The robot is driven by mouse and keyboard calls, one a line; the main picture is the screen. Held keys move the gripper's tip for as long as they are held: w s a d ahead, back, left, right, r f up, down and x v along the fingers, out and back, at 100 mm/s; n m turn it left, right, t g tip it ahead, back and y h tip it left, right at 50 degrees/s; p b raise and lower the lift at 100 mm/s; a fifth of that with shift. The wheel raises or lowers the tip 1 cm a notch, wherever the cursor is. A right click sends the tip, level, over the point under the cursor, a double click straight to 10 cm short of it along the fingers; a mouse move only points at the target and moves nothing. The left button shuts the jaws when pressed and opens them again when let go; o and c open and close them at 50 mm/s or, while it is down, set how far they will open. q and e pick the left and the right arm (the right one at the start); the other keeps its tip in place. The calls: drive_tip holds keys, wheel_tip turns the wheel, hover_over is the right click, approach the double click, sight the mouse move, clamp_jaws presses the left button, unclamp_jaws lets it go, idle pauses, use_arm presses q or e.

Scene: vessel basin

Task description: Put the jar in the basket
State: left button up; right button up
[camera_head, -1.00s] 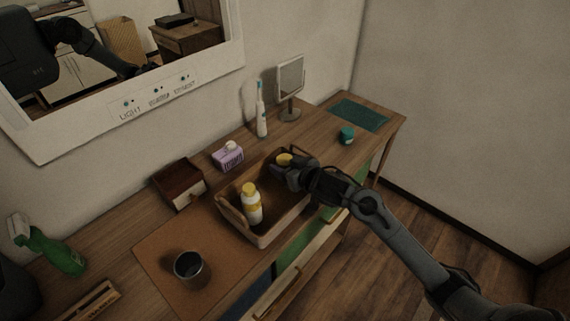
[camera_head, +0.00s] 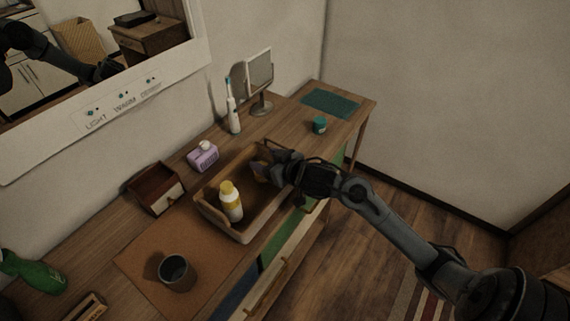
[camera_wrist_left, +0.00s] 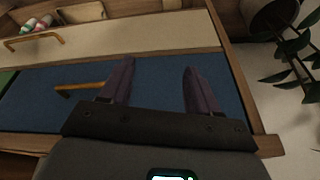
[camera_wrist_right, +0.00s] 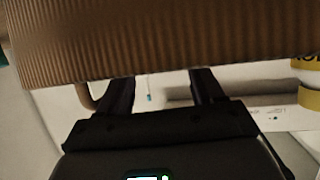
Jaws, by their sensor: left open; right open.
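The tan basket (camera_head: 243,236) stands on the table with a white bottle with a yellow cap (camera_head: 231,204) upright in it. My right gripper (camera_head: 268,168) is open over the basket's far right end. In the right wrist view a ribbed brown wall (camera_wrist_right: 150,40), likely the basket's, hides the fingertips. My left gripper (camera_wrist_left: 158,75) is open and empty in its wrist view, in front of a blue drawer front (camera_wrist_left: 150,75).
A small teal container (camera_head: 320,125) stands right of the basket. A purple dispenser (camera_head: 203,156), wooden box (camera_head: 155,188), toothbrush (camera_head: 233,112) and standing mirror (camera_head: 258,72) line the back. A dark cup (camera_head: 178,273) stands on the brown mat (camera_head: 140,255).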

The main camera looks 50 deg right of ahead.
drive_tip(key=p+v, duration=0.2)
drive_tip(key=v, duration=0.6)
drive_tip(key=shift+s, duration=0.35)
drive_tip(key=shift+r, duration=0.1)
